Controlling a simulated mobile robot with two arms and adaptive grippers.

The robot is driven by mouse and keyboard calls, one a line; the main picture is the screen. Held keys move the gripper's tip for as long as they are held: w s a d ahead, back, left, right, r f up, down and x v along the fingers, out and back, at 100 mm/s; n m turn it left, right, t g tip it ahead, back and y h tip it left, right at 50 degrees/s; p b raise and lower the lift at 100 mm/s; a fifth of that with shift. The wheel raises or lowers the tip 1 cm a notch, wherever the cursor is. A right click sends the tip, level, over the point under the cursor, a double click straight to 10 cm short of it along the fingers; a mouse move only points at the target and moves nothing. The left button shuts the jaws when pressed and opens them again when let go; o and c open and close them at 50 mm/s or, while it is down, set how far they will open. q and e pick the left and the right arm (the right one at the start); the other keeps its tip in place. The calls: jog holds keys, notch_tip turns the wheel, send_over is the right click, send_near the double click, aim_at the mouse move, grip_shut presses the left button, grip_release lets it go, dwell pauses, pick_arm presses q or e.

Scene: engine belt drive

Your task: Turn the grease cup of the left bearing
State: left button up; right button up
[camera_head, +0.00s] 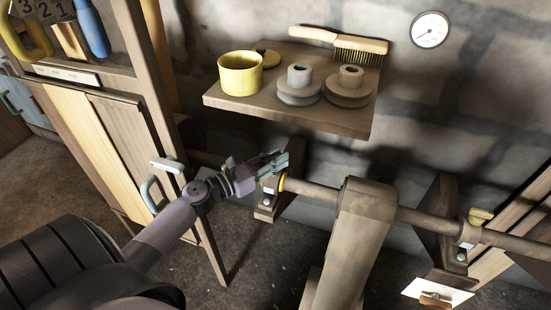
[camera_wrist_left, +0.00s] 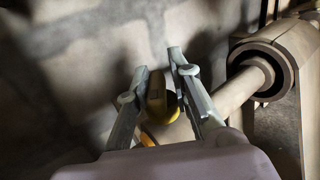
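The left bearing (camera_head: 266,204) holds the long shaft, below the wall shelf in the head view. My left gripper (camera_head: 274,163) is at the top of this bearing and covers its grease cup there. In the left wrist view, the yellow grease cup (camera_wrist_left: 157,93) stands between the two fingers of my left gripper (camera_wrist_left: 158,62). The left finger looks very close to the cup; I cannot tell whether both fingers touch it. The right bearing (camera_head: 468,234) has a yellowish grease cup (camera_head: 480,216) on top. My right gripper is not in view.
A wooden shelf (camera_head: 228,104) above my left gripper carries a yellow tin (camera_head: 240,76), pulleys and a brush (camera_head: 345,44). The shaft (camera_head: 312,192) runs right to a large pulley with a belt (camera_head: 352,225). A wooden cabinet (camera_head: 135,130) stands to the left.

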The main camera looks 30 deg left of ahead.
aim_at(265, 161)
pick_arm(q)
jog(key=o, duration=0.3)
jog(key=shift+w+a+r, duration=0.1)
jog(key=shift+a, duration=0.35)
jog(key=shift+d, duration=0.1)
jog(key=v, duration=0.7)
jog(key=shift+s, duration=0.3)
